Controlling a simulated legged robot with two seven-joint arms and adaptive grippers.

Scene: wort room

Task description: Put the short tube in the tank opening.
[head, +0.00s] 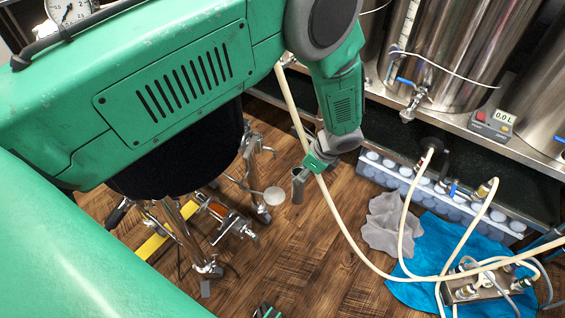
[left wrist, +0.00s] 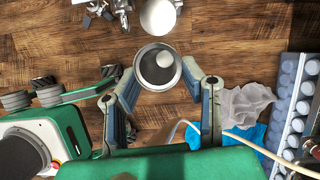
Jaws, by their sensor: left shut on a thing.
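The short tube (head: 298,186) is a grey hollow cylinder, held roughly upright above the wooden floor. My left gripper (head: 308,168) is shut on it near its upper part. In the left wrist view the tube's round mouth (left wrist: 157,66) faces the camera between the two fingers, with a paler round patch inside. Large steel tanks (head: 447,50) stand at the upper right of the head view, well away from the tube. I cannot make out the tank opening in either view.
A cream hose (head: 338,215) runs down close behind my left gripper. A grey cloth (head: 385,225), a blue cloth (head: 465,240) and a low crate (head: 400,180) lie to the right.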

